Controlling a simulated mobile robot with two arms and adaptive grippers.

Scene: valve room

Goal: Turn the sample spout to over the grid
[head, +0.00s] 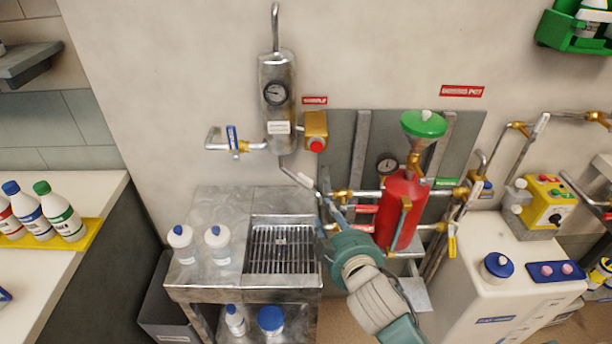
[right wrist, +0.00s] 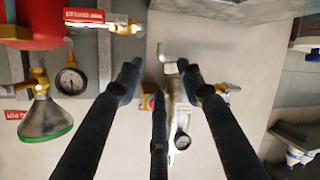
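The sample spout (head: 297,174) is a thin metal tube with a pale sleeve, below the steel sample cylinder (head: 277,100) on the wall. It slants down to the right, toward my right gripper. The grid (head: 281,250) is a dark slatted grate in the steel bench top, below and left of the spout's end. My right gripper (head: 329,208) is close to the spout's lower end, right of the grid. Its fingers stand apart in the right wrist view (right wrist: 158,78); whether they touch the spout cannot be told. My left gripper is not in view.
Two white bottles (head: 217,244) stand on the bench left of the grid. A red pot (head: 401,205) with a green funnel (head: 424,124) and brass valves is right of my gripper. An orange box (head: 316,128) with a red button is above the spout.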

